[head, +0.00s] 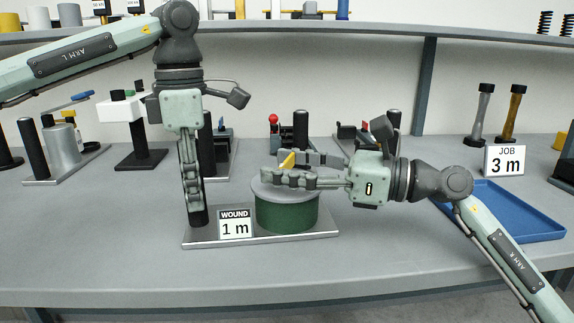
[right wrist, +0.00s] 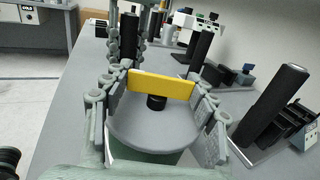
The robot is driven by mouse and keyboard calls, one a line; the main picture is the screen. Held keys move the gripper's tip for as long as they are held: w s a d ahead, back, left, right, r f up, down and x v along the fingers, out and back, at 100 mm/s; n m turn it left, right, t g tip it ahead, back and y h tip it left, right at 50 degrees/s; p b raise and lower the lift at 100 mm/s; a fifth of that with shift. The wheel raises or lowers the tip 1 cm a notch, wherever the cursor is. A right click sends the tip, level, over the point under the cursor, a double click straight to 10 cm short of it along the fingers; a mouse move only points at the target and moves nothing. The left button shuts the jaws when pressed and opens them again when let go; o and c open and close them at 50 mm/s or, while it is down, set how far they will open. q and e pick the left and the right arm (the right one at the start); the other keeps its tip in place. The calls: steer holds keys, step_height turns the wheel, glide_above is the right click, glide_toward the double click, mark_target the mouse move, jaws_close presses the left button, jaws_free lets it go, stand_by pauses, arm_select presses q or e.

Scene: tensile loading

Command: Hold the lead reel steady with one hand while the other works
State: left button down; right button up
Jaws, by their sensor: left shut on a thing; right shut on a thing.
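The lead reel is a green drum (head: 287,214) with a grey top disc (right wrist: 150,126), on a flat metal base (head: 310,235). A yellow flat tab (head: 287,160) stands over the disc; it also shows in the right wrist view (right wrist: 160,85). My right gripper (head: 272,172) comes in from the right and is shut on the yellow tab, its fingers either side of it. My left gripper (head: 192,198) points down and is shut on the upright black post (head: 203,216) at the base's left end. Its fingers hide much of the post.
A "WOUND 1 m" sign (head: 236,225) stands at the base's front. A "JOB 3 m" sign (head: 504,160) stands behind a blue tray (head: 545,228) at right. Several other fixtures line the back of the bench. The bench front (head: 120,260) is clear.

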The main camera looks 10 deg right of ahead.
steer(key=shift+f+m+t+h, duration=0.2)
steer(key=shift+m+t+h, duration=0.95)
steer(key=shift+t, duration=0.45)
steer(key=shift+m+t, duration=0.25)
steer(key=shift+t, duration=0.05)
steer(key=shift+r, duration=0.1)
steer(key=o, duration=1.2)
steer(key=shift+d, duration=0.15)
steer(key=v, duration=1.2)
steer(key=shift+r, duration=0.1)
steer(key=shift+c, duration=0.2)
